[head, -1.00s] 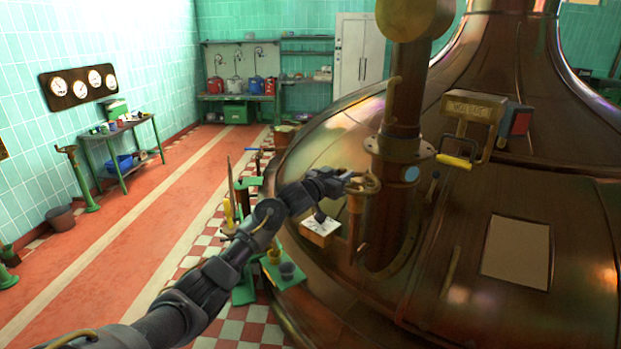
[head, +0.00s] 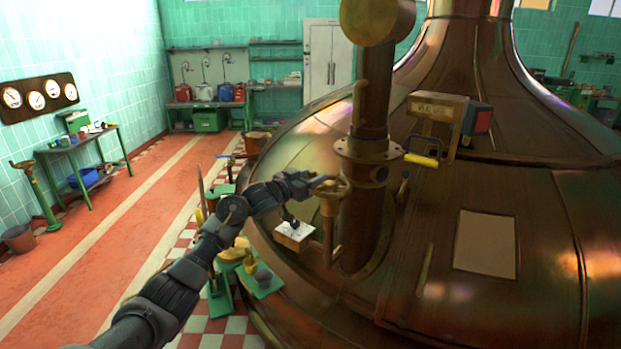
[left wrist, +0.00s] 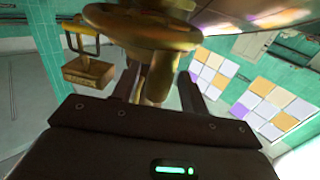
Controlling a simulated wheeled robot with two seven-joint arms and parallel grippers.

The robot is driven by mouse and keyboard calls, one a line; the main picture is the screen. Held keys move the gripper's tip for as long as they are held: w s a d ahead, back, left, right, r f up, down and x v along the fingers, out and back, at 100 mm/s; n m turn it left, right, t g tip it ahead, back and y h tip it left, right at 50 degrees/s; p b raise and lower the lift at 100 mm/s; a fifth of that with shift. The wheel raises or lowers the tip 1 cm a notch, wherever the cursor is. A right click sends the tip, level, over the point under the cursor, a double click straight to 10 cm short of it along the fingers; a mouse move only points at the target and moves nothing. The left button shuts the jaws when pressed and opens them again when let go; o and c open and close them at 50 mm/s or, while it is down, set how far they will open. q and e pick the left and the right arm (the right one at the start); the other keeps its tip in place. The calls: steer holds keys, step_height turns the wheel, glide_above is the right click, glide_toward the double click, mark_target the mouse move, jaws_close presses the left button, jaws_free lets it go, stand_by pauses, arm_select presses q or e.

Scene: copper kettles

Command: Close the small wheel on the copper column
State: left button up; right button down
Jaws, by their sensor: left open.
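The small brass wheel (head: 332,187) sits on a thin upright pipe beside the copper column (head: 366,215), on the side of the big copper kettle. My left gripper (head: 326,181) reaches in from the left and is at the wheel's left edge in the head view. In the left wrist view the wheel (left wrist: 150,22) is just ahead, and its stem lies between the two open fingers of my left gripper (left wrist: 163,88). I cannot tell whether the fingers touch it. My right gripper is not in view.
The kettle (head: 500,190) fills the right side. A wooden sign box (head: 437,107) and a yellow handle (head: 422,160) are right of the column.

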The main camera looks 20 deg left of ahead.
arm_select(q)
steer(key=shift+s+a+f+b, duration=0.1)
steer(key=shift+s+a+b, duration=0.15)
steer(key=shift+s, duration=0.25)
steer(key=b+v, duration=0.3)
steer(key=v, duration=0.6)
steer(key=shift+s, duration=0.35)
steer(key=shift+a, duration=0.1)
